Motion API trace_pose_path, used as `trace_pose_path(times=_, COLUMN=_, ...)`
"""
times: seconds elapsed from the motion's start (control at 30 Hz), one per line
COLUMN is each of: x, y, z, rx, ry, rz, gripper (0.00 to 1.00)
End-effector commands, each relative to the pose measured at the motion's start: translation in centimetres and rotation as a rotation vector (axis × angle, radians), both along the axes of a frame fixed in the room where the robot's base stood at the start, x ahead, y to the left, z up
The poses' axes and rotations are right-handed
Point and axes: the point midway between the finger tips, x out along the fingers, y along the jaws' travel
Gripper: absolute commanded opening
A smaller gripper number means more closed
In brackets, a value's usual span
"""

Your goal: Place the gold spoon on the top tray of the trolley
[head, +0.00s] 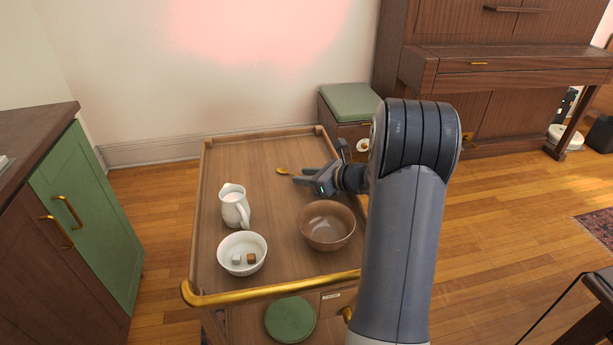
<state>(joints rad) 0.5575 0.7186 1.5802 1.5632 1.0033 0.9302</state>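The gold spoon (283,170) shows as a small gold shape over the far middle of the trolley's wooden top tray (255,155). My gripper (299,178) is low over the tray, just right of the spoon, with its fingers pointing left. The fingers and the spoon's right end are close together and small in the picture. I cannot tell whether they touch, whether the fingers are shut on it, or whether the spoon rests on the tray. My arm covers the tray's right edge.
On the tray stand a white jug (235,207), a white bowl (242,253) with small cubes, and a brown bowl (327,225). A gold rail (270,288) edges the front. The far left of the tray is clear. A green-topped stool (349,102) stands behind.

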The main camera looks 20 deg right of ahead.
Motion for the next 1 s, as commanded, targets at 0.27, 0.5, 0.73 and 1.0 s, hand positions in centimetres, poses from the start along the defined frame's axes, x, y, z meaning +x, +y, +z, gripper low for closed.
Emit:
trace_pose_path(times=0.27, x=-2.7, y=-1.9, z=1.8, rx=0.001, ry=-0.001, rz=-0.004, gripper=0.31)
trace_pose_path(times=0.5, x=-6.8, y=-4.6, z=3.7, rx=-0.001, ry=-0.001, rz=-0.006, gripper=0.31)
trace_pose_path(times=0.73, x=-9.1, y=-5.9, z=4.6, rx=-0.001, ry=0.0, rz=-0.002, gripper=0.31)
trace_pose_path(times=1.0, x=-9.4, y=-6.1, z=4.7, rx=0.0, ry=0.0, rz=0.0, gripper=0.31)
